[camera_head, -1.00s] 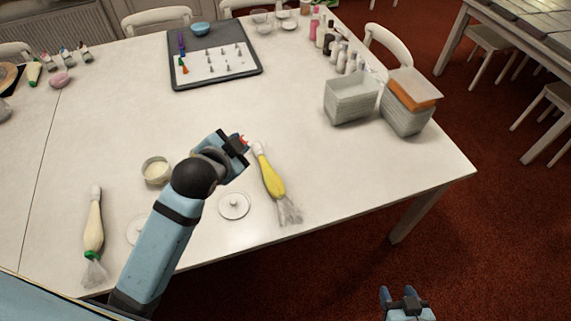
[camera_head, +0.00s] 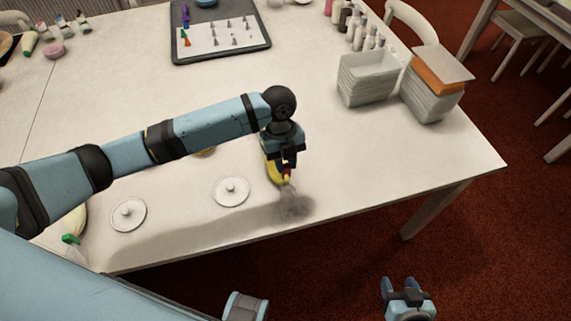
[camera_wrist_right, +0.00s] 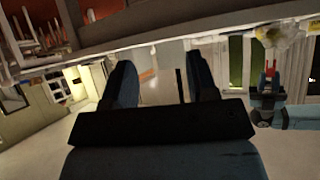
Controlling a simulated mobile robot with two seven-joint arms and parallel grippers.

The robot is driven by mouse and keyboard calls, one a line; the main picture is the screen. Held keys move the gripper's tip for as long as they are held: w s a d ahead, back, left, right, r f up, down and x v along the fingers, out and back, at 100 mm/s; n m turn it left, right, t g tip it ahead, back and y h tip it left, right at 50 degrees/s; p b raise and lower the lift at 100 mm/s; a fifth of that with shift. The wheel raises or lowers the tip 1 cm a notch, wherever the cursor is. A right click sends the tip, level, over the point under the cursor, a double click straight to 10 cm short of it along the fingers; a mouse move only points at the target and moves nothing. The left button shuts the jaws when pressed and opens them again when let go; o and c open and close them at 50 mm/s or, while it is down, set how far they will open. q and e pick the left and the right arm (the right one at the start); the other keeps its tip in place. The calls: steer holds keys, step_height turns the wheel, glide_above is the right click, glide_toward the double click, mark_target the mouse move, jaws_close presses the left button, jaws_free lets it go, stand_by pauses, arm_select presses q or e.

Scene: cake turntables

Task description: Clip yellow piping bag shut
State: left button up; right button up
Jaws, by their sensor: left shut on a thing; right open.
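The yellow piping bag (camera_head: 273,172) lies on the white table near its front edge, partly hidden by my left arm. Its clear, crumpled open end (camera_head: 295,205) points toward the table edge. My left gripper (camera_head: 287,168) points down over the bag, just above the clear end, shut on a small red clip (camera_head: 286,171). I cannot tell whether the clip touches the bag. The right wrist view also shows the red clip (camera_wrist_right: 270,68) upright in the left gripper, near the bag (camera_wrist_right: 268,38). My right gripper (camera_head: 402,284) is open and empty, beyond the table edge over the floor.
White turntables (camera_head: 231,191) stand left of the bag. A pale piping bag with a green clip (camera_head: 70,239) lies far left. Stacked containers (camera_head: 367,78) stand at the right, and a tray of nozzles (camera_head: 218,50) at the back. The table's middle is clear.

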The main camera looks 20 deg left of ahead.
mark_target(285, 187)
arm_select(q)
steer(key=shift+f+b, duration=1)
steer(key=shift+f, duration=0.05)
steer(key=b+x, duration=0.2)
steer(key=shift+w+f+b, duration=0.1)
steer(key=shift+f+b, duration=0.15)
steer(key=shift+b, duration=0.1)
steer(key=shift+f, duration=0.5)
arm_select(e)
steer(key=f, duration=0.3)
steer(key=shift+w+a, duration=0.1)
steer(key=shift+w, duration=0.3)
arm_select(q)
steer(key=shift+p, duration=0.55)
arm_select(e)
steer(key=shift+s+r, duration=0.2)
arm_select(q)
steer(key=shift+a+f+p, duration=0.1)
steer(key=shift+p, duration=0.3)
arm_select(e)
steer(key=shift+w+r, duration=0.1)
steer(key=shift+r, duration=0.35)
arm_select(q)
steer(key=shift+f, duration=1.4)
arm_select(e)
steer(key=shift+f, duration=0.2)
